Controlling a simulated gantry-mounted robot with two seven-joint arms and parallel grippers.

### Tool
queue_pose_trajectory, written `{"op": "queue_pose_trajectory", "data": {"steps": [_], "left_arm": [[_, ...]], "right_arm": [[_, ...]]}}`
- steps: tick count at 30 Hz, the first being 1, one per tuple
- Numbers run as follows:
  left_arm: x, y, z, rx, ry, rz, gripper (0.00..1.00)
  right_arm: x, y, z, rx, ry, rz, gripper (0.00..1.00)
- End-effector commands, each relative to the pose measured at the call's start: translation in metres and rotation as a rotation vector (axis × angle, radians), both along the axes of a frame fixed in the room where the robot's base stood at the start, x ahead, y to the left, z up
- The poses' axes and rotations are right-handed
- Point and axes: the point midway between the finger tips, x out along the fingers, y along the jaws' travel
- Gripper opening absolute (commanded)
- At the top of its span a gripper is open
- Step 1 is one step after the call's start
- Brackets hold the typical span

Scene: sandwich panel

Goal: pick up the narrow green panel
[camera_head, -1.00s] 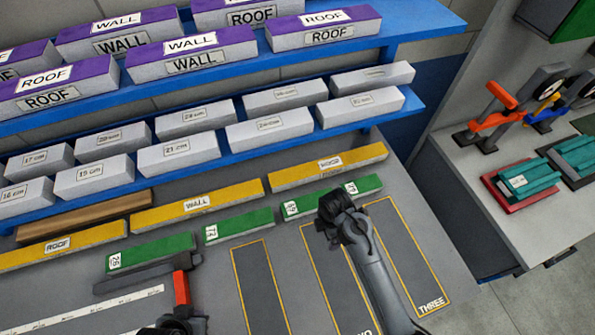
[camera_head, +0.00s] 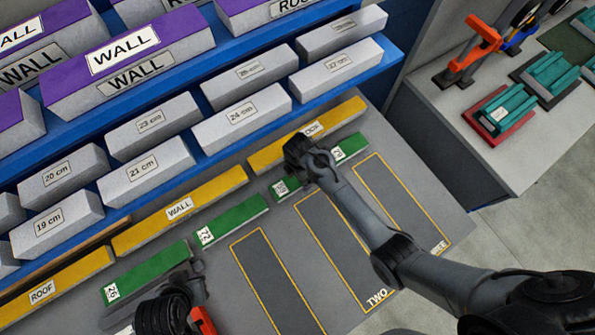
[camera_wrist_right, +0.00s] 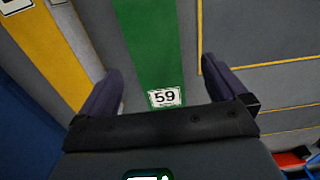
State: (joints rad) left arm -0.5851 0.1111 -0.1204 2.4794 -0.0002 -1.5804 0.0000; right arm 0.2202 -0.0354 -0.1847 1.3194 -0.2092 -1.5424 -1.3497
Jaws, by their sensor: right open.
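Green panels lie in a row on the grey bench in the head view: one at the left (camera_head: 148,268), one in the middle (camera_head: 232,220), and green pieces with labels at the right (camera_head: 350,147), partly hidden by my right arm. My right gripper (camera_head: 303,158) is over the right part of this row. In the right wrist view its open fingers (camera_wrist_right: 162,85) sit on either side of a long green panel (camera_wrist_right: 150,45) labelled 59, with nothing held. Whether the fingers are level with the panel is unclear. My left gripper (camera_head: 165,308) is at the bottom left, its fingers not clear.
Yellow WALL (camera_head: 185,208) and ROOF (camera_head: 55,287) strips lie behind the green row. Blue shelves (camera_head: 230,137) with grey and purple blocks rise behind. Outlined dark slots (camera_head: 275,285) lie in front. A side counter (camera_head: 440,115) with clamps stands right.

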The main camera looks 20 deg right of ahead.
Motion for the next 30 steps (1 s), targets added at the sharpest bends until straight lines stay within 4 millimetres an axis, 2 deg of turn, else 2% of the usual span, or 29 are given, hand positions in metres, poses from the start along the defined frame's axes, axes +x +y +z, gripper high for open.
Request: {"op": "queue_pose_trajectory", "data": {"steps": [5,15,24,26,30], "left_arm": [[0.001,0.0,-0.001,0.001,-0.003,-0.001,0.0],[0.002,0.003,-0.005,0.011,-0.006,-0.008,0.0],[0.002,0.003,-0.005,0.014,-0.006,-0.009,0.0],[0.002,0.003,-0.005,0.013,-0.006,-0.008,0.0],[0.002,0.003,-0.005,0.011,-0.007,-0.007,0.0]], "right_arm": [[0.001,0.0,-0.01,0.0,0.001,0.001,0.99],[0.003,0.001,-0.05,0.0,0.0,0.001,0.99],[0.003,0.001,-0.054,0.0,-0.001,0.0,0.99],[0.003,0.001,-0.054,0.0,-0.001,0.0,0.93],[0.003,0.001,-0.054,0.0,-0.001,0.0,0.71]]}}
